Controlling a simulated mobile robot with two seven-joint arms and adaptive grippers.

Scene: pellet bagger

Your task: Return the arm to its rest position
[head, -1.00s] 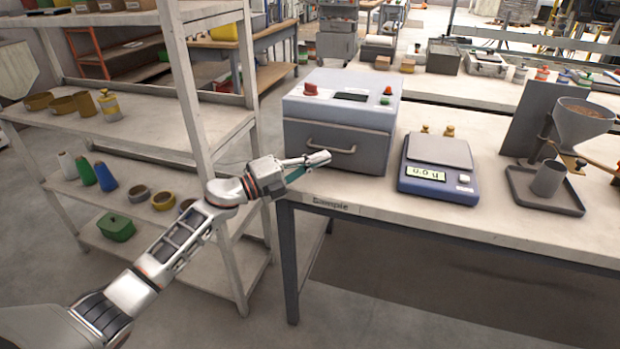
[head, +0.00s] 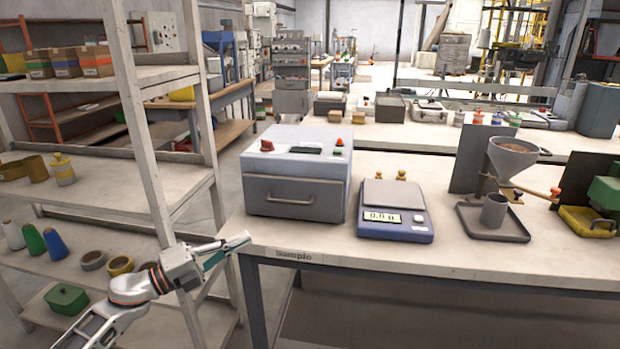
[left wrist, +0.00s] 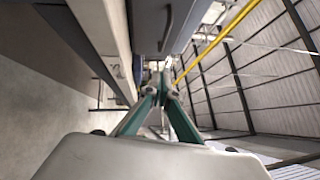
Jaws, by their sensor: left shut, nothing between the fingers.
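My left arm comes in at the lower left of the head view. Its left gripper (head: 243,243) is shut and empty. It is at the front left corner of the workbench (head: 400,258), below and in front of the grey drawer machine (head: 291,198). In the left wrist view, the left gripper's green fingers (left wrist: 160,85) are closed together, with nothing between them. My right gripper is not in view.
A shelf rack (head: 150,170) stands close to my left arm. The drawer machine, a blue scale (head: 396,228) reading about zero, and a hopper stand (head: 508,165) with a cup (head: 494,210) on its tray stand along the bench. The bench's front strip is clear.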

